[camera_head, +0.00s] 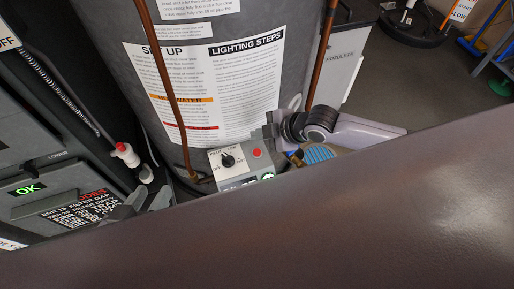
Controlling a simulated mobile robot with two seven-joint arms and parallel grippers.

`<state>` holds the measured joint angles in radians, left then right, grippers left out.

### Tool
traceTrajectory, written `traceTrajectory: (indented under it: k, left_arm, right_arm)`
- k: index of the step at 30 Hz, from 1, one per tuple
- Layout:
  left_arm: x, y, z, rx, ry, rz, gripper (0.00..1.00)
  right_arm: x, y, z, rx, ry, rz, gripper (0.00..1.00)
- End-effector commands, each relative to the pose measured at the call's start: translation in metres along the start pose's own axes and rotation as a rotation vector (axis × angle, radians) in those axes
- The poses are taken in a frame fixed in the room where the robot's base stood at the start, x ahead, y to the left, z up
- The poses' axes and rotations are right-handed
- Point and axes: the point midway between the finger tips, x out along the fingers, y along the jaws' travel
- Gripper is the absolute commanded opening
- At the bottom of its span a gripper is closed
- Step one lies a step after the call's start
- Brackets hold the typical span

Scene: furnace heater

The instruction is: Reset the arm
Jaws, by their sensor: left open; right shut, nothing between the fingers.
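My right gripper (271,130) reaches in from the right, in front of the tank's right side. It is shut with nothing between its fingers, just above and right of a grey control box (241,164). That box has a black dial (228,160), a red button (257,152) and a green light. I cannot tell whether the gripper touches the box. My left gripper (136,204) shows only in part at the lower left, in front of the dark panel. It is open and looks empty; the rest of it is hidden.
The grey tank (110,55) carries lighting-step labels and copper pipes (320,55). A panel at left shows a green OK display (30,189). A white valve (126,154) sits on a hose. A large dark surface hides the foreground. Open floor (400,90) lies at right.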

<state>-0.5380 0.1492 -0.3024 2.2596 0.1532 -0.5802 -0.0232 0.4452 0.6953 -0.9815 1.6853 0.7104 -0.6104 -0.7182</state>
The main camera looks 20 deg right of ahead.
Motion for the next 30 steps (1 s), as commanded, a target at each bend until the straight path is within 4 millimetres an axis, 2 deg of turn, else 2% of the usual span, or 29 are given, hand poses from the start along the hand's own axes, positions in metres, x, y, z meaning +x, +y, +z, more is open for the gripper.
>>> traceTrajectory:
  k: [20,23,30]
  left_arm:
    - [0.000,0.000,0.001,0.001,-0.001,-0.001,0.47]
    - [0.000,-0.002,0.004,0.002,-0.006,-0.006,0.47]
    - [0.001,-0.014,0.020,0.015,-0.034,-0.043,0.47]
  right_arm:
    - [0.001,-0.002,-0.001,0.005,0.004,0.000,0.00]
    - [0.002,-0.011,-0.011,0.036,0.026,0.003,0.00]
    - [-0.001,-0.050,-0.057,0.280,0.140,0.056,0.00]
